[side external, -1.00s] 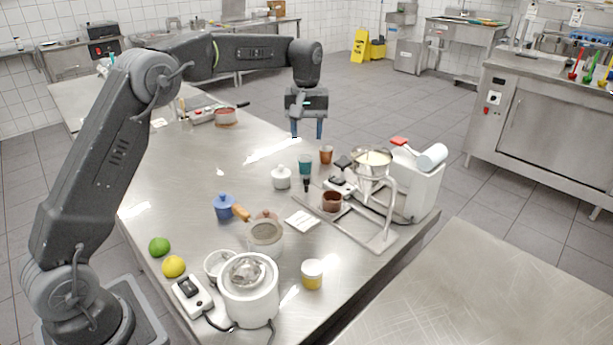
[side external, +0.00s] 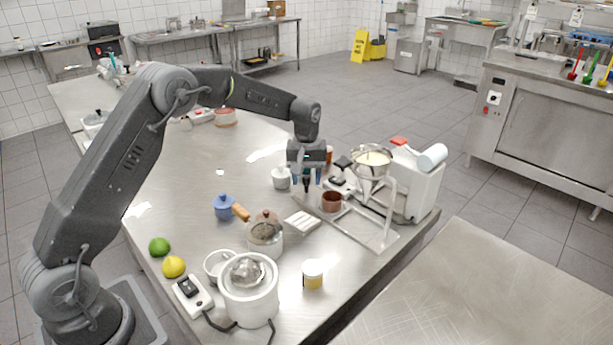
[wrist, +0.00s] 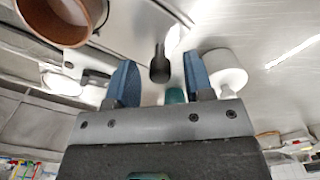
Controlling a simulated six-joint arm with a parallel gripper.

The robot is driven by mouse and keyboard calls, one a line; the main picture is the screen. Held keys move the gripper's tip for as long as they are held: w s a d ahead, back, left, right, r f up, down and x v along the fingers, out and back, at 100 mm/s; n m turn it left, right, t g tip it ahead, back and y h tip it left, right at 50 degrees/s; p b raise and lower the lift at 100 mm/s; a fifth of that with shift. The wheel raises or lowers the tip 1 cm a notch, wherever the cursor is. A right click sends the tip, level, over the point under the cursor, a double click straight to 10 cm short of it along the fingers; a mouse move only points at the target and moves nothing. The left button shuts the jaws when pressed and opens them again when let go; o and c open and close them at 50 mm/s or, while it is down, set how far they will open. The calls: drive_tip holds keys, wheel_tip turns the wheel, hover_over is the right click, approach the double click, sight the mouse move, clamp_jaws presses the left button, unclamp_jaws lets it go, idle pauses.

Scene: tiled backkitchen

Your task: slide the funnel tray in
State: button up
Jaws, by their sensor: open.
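The funnel tray (side external: 349,218) is a flat metal plate low under the funnel stand. A brown cup (side external: 332,201) stands on or just above it; the cup also shows in the wrist view (wrist: 62,38). A dark upright handle (wrist: 159,66) shows in the wrist view near the tray's edge. My gripper (side external: 307,184) is low over the table at the tray's left end, fingers pointing down. In the wrist view my gripper (wrist: 160,82) is open, with the handle showing between its blue fingers, apart from both. The exact depth is hard to tell.
The metal funnel (side external: 371,162) sits in its stand beside a white machine (side external: 418,190). The table's left middle is clear.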

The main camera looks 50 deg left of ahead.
sight(336, 193)
drive_tip(key=shift+c, duration=0.5)
clamp_jaws()
drive_tip(key=shift+d, duration=0.1)
drive_tip(key=d, duration=1)
drive_tip(key=shift+o, duration=0.5)
unclamp_jaws()
drive_tip(key=shift+a, duration=0.1)
